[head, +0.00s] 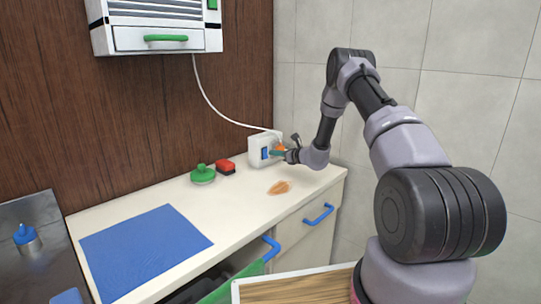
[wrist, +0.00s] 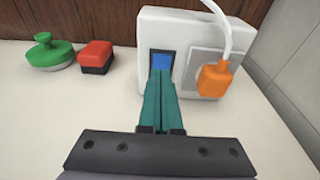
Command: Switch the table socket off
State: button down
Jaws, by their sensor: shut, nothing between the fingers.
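The table socket (head: 256,144) is a white box at the back right of the counter, near the tiled wall. In the wrist view the socket (wrist: 183,28) shows a blue rocker switch (wrist: 162,61) on its left side and an orange plug (wrist: 213,79) with a white cable on its right side. My gripper (wrist: 161,78) is shut and empty, its teal fingertips at the lower part of the switch. I cannot tell if they touch it. In the head view my gripper (head: 276,153) is in front of the socket. The fingertips hide the switch's lower edge.
A brown stain-like patch (head: 279,187) is on the counter in front. A blue mat (head: 146,250) lies at left. A white cabinet (head: 156,25) hangs above.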

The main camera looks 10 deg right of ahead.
jog(key=r+v, duration=0.2)
jog(key=v, duration=0.8)
jog(key=shift+r, duration=0.25)
jog(key=shift+s+d, duration=0.1)
jog(key=shift+d, duration=0.05)
jog(key=shift+r, duration=0.1)
jog(key=s+a+r+n+g+y, duration=0.1)
jog(key=s+a+r+n+g, duration=0.3)
jog(key=s+a+r+n, duration=0.45)
jog(key=s+a+r+n+g+y, duration=0.1)
jog(key=s+a+r+n+g, duration=0.3)
jog(key=s+r, duration=0.8)
jog(key=s+d+r+n+h, duration=0.3)
jog(key=s+n, duration=0.1)
jog(key=s, duration=0.4)
jog(key=s+d+r+n+t+h, duration=0.1)
jog(key=s+d+r+n+h, duration=0.2)
jog(key=s, duration=0.5)
jog(key=s+d+r+n+t+h, duration=0.1)
jog(key=s+d+r+n+h, duration=0.2)
jog(key=s, duration=0.5)
jog(key=shift+s+d+r+n, duration=0.35)
jog(key=shift+r+n, duration=0.1)
jog(key=shift+n, duration=0.6)
